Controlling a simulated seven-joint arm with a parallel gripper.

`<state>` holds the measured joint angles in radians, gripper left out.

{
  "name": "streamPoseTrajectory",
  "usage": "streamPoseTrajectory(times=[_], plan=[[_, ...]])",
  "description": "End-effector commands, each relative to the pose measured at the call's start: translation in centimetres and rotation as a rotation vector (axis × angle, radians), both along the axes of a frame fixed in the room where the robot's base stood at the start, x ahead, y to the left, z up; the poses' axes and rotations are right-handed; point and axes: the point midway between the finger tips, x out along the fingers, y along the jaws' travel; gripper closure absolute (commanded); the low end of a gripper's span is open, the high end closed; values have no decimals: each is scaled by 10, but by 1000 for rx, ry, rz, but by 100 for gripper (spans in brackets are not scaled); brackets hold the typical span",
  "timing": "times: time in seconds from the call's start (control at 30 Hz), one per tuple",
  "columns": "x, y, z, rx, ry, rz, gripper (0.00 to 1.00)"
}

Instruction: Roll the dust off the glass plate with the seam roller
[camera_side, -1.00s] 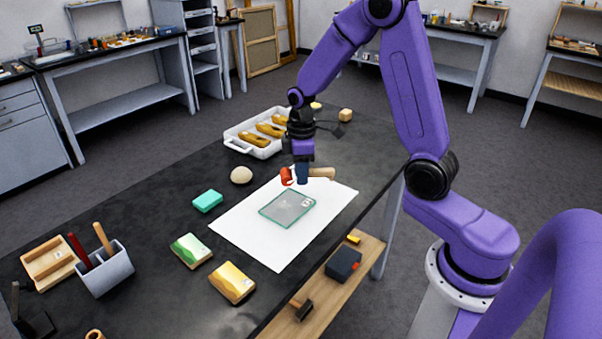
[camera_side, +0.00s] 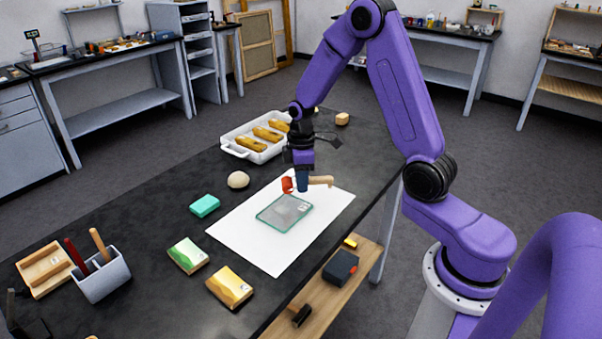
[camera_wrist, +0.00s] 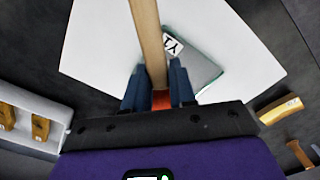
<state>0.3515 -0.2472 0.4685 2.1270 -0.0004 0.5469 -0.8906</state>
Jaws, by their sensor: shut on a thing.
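The seam roller has a red head (camera_side: 288,185) and a pale wooden handle (camera_side: 321,180). My gripper (camera_side: 302,187) is shut on it, its blue fingers between head and handle. In the wrist view the handle (camera_wrist: 148,40) points up from between the fingers (camera_wrist: 160,95), with an orange-red part low between them. The glass plate (camera_side: 284,213) lies flat on the white sheet (camera_side: 262,250), greyish with a green edge and a small label. It also shows in the wrist view (camera_wrist: 205,72), partly covered. The roller head is at the plate's far edge; I cannot tell whether it touches. Dust is too fine to make out.
On the dark table, a white tray (camera_side: 234,150) with yellow-brown pieces stands behind left. A round beige lump (camera_side: 238,180), a teal block (camera_side: 205,206), green (camera_side: 188,256) and yellow blocks (camera_side: 229,288) lie left and front. A tool holder (camera_side: 103,277) stands front left.

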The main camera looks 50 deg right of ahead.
Motion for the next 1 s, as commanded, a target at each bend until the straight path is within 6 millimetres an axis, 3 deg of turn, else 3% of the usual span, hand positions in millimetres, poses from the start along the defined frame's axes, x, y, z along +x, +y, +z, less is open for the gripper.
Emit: streamPoseTrajectory(times=[0.5,0.9,1.0], plan=[[0,6,-54,0,3,3,100],[1,43,-49,0,-3,3,100],[0,30,-53,1,1,-3,100]])
